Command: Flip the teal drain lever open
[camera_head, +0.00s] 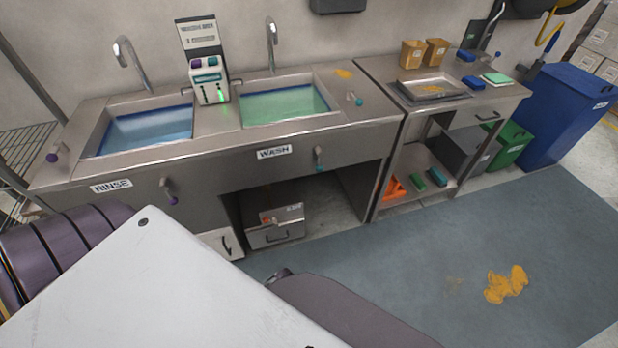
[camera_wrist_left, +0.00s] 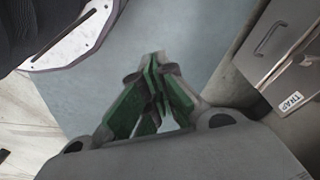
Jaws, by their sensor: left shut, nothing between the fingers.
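The teal drain lever (camera_head: 319,158) is on the front panel of the steel sink unit, beside the WASH label (camera_head: 274,152) and below the sink of green water (camera_head: 285,104). It looks roughly upright, but it is too small to tell its exact position. My left gripper (camera_wrist_left: 157,58) shows in the left wrist view with its green fingers together and nothing between them. It is over the grey floor, away from the lever, which that view does not show. My left gripper is hidden in the head view, and my right gripper is not in view.
A purple lever (camera_head: 170,191) sits below the RINSE sink (camera_head: 145,128). A teal knob (camera_head: 357,99) stands on the counter. A steel trap box (camera_head: 275,227) sits under the sinks and shows at the right of the left wrist view (camera_wrist_left: 275,45). The mat (camera_head: 430,265) has an orange spill (camera_head: 506,284).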

